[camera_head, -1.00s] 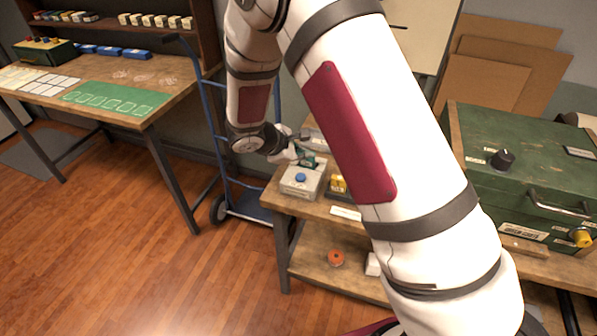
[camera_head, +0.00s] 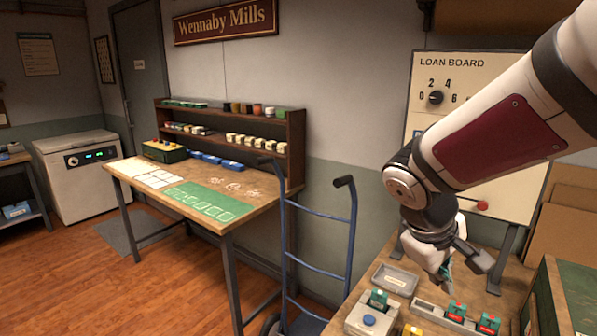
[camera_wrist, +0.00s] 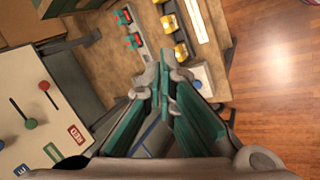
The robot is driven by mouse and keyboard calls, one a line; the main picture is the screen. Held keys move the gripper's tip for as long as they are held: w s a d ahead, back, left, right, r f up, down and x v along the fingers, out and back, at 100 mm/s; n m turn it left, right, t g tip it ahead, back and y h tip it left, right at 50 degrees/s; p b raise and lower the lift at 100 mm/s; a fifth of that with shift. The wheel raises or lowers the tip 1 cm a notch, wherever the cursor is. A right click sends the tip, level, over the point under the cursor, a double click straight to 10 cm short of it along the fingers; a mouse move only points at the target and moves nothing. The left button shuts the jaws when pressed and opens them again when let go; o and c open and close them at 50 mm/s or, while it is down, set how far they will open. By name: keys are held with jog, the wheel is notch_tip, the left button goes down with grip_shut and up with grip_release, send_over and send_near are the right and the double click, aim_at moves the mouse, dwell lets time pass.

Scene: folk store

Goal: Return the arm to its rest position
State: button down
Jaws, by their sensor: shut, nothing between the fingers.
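My gripper (camera_head: 447,277) hangs from the folded arm at the right of the head view, above the small workbench (camera_head: 523,276) and in front of the loan board (camera_head: 466,85). Its green-padded fingers also show in the wrist view (camera_wrist: 163,75). They are together with nothing held. My upper arm, white with a dark red panel, crosses the right of the head view.
Below my gripper are a grey box with a blue button (camera_head: 369,319), a grey tray (camera_head: 395,279) and a rack with red and green pieces (camera_head: 456,311). A blue hand truck (camera_head: 318,250) stands left of the workbench. A long table (camera_head: 185,195) stands farther left, with open wooden floor in front.

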jog(key=s+a+r+m+t+y, duration=0.1)
jog(key=s+a+r+m+y, duration=0.1)
jog(key=s, duration=0.6)
jog(key=s+a+r+m+t+y, duration=0.1)
jog(key=s+a+r+m+y, duration=0.2)
jog(key=s, duration=0.5)
jog(key=shift+r+t, duration=0.3)
jog(key=shift+r, duration=0.2)
